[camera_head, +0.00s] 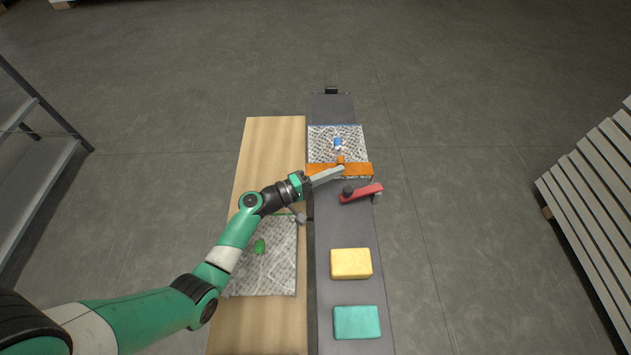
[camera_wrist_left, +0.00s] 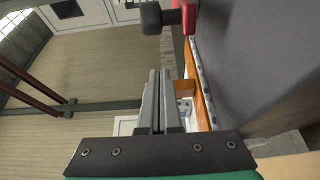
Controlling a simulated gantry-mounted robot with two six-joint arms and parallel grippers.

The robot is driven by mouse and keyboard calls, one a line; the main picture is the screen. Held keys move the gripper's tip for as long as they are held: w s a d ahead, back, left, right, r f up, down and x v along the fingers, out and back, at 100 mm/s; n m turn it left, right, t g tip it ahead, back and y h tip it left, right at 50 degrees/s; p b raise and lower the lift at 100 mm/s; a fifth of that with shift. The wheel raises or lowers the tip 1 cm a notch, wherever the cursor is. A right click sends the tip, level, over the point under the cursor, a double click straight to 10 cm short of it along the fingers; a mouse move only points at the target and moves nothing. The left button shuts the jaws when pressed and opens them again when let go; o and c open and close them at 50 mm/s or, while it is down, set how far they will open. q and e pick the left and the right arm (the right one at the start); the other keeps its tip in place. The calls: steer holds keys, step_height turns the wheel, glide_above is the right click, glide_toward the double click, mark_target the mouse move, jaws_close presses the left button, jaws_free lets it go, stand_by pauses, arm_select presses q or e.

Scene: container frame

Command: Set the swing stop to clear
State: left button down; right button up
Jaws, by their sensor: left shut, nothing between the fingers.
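The swing stop appears to be the red bar (camera_head: 366,192) with a black knob (camera_head: 348,194). It lies across the right part of the dark belt, its right end at the belt's right edge. It also shows in the wrist view as a red piece (camera_wrist_left: 188,14) with a black knob (camera_wrist_left: 151,18). My left gripper (camera_head: 343,169) is shut and empty, reaching in from the left over the orange crossbar (camera_head: 362,171). Its fingers (camera_wrist_left: 158,73) are together, apart from the red bar. My right gripper is not in view.
A yellow block (camera_head: 351,263) and a teal block (camera_head: 357,322) sit on the near belt (camera_head: 347,226). A patterned pad (camera_head: 325,151) with a small blue item (camera_head: 337,142) lies beyond the crossbar. A wooden table (camera_head: 263,140) on the left bears another pad (camera_head: 280,274) and a green item (camera_head: 260,246).

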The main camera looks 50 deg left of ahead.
mark_target(348, 196)
arm_select(q)
steer(key=d, duration=0.1)
steer(key=s+d+p, duration=0.1)
steer(key=d, duration=0.1)
steer(key=shift+s+d, duration=0.25)
steer(key=shift+s, duration=0.1)
steer(key=shift+s+d, duration=0.25)
steer(key=shift+d, duration=0.3)
steer(key=shift+s+d, duration=0.2)
steer(key=shift+d, duration=0.5)
steer(key=shift+s+d, duration=0.2)
steer(key=shift+d, duration=2.25)
